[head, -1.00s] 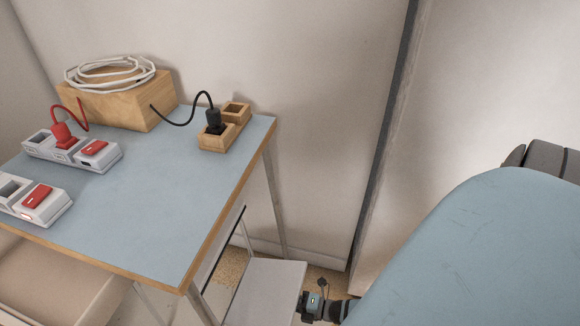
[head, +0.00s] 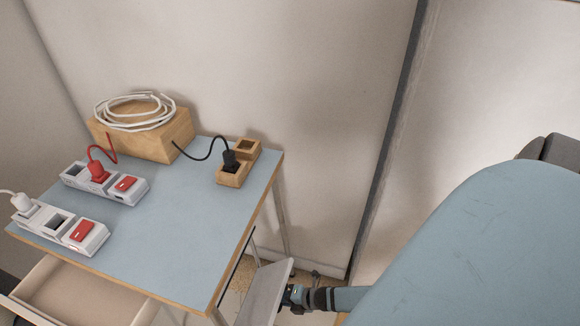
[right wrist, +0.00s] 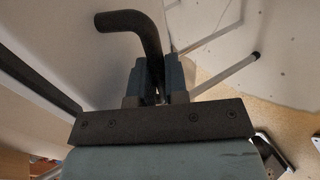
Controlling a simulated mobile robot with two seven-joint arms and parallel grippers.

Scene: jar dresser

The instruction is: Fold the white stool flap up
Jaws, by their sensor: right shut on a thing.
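The white stool flap (head: 262,295) is a pale panel low beside the table, at the bottom of the head view. It is tilted, its right edge raised. My right gripper (head: 290,296) is at that right edge. In the right wrist view my right gripper (right wrist: 156,78) is shut on a dark bent bar (right wrist: 145,24), which rises between its fingers and curves left. I cannot tell how the bar joins the flap. The flap's lower part is cut off by the head frame. My left gripper is not in view.
The blue-topped table (head: 165,235) stands close left of the flap. It carries power strips (head: 60,228), a wooden box (head: 160,140) with a white cable coil, and a wooden socket block (head: 238,165). An open drawer (head: 85,292) juts out below. A wall (head: 300,120) stands behind.

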